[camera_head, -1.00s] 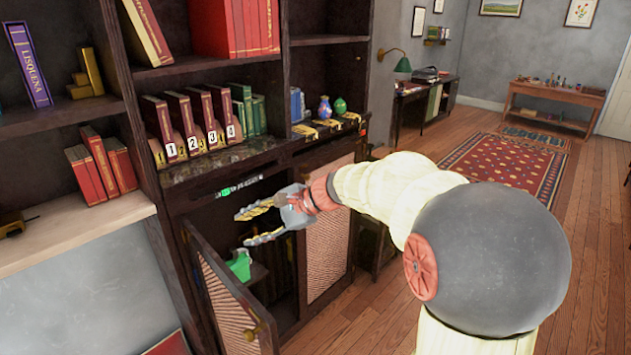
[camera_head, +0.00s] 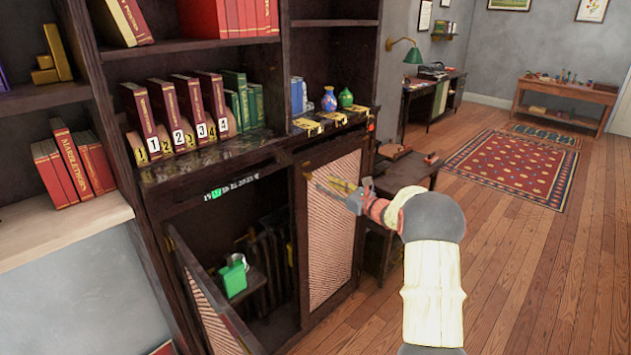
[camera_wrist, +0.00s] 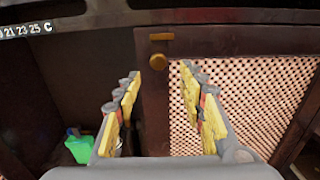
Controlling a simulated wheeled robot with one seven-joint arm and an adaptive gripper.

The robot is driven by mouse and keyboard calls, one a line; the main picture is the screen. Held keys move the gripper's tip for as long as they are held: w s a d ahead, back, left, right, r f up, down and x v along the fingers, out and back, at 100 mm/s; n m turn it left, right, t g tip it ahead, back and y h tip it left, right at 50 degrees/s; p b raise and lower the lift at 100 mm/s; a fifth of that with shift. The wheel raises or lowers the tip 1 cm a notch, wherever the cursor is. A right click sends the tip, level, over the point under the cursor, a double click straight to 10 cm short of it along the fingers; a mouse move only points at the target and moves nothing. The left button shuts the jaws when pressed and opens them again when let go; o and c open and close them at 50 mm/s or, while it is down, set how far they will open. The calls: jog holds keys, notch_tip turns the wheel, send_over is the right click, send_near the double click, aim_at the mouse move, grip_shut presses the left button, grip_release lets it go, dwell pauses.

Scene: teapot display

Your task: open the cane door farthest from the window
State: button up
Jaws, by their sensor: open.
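The cabinet has two cane doors. The left cane door (camera_head: 205,305) stands swung open, showing the dark interior. The right cane door (camera_head: 331,232) appears closed, and its woven panel fills the right of the wrist view (camera_wrist: 245,100). A round brass knob (camera_wrist: 158,62) sits near that door's upper left edge, with a small brass piece (camera_wrist: 161,36) just above it. My gripper (camera_head: 332,186) is open and empty in front of the right door's upper part. In the wrist view its yellow-padded fingers (camera_wrist: 160,85) point toward the knob, which lies between and beyond them. No window is in view.
A green container (camera_head: 233,276) stands inside the open compartment. Numbered red books (camera_head: 178,115) and small vases (camera_head: 329,99) stand on shelves above. A low dark table (camera_head: 408,172) is right of the cabinet. Wooden floor (camera_head: 500,265) is free at right.

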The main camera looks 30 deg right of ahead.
aim_at(311, 178)
jog(key=b+x, duration=0.2)
jog(key=x, duration=0.5)
jog(key=shift+a+f, duration=0.1)
jog(key=shift+c, duration=0.5)
grip_shut()
dwell(0.3)
